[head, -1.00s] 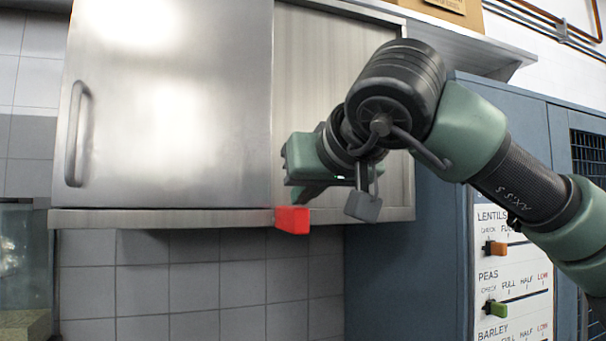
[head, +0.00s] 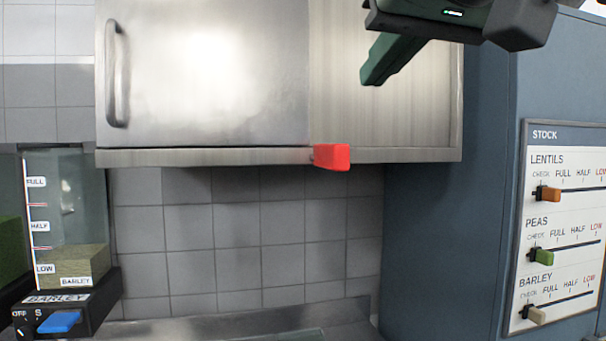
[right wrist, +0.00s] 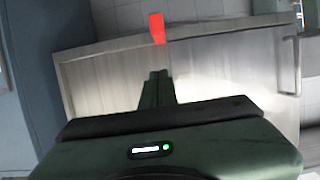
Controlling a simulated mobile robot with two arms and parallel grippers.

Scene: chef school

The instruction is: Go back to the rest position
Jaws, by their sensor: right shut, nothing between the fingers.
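My right gripper (head: 388,62) is at the top right of the head view, in front of the upper part of the steel cabinet. Its green finger points down and left, and most of the arm is out of the picture. In the right wrist view the fingers (right wrist: 157,86) are together with nothing between them. They are apart from the red block (right wrist: 157,28), which is beyond the fingertips. In the head view this red block (head: 331,157) sits at the cabinet's lower edge. My left gripper does not show.
The steel cabinet (head: 205,75) has a closed door with a handle at left. A stock board (head: 565,135) with sliders is on the blue cabinet (head: 440,230) at right. A barley dispenser (head: 70,262) with a blue lever stands at left. The space under the steel cabinet looks clear.

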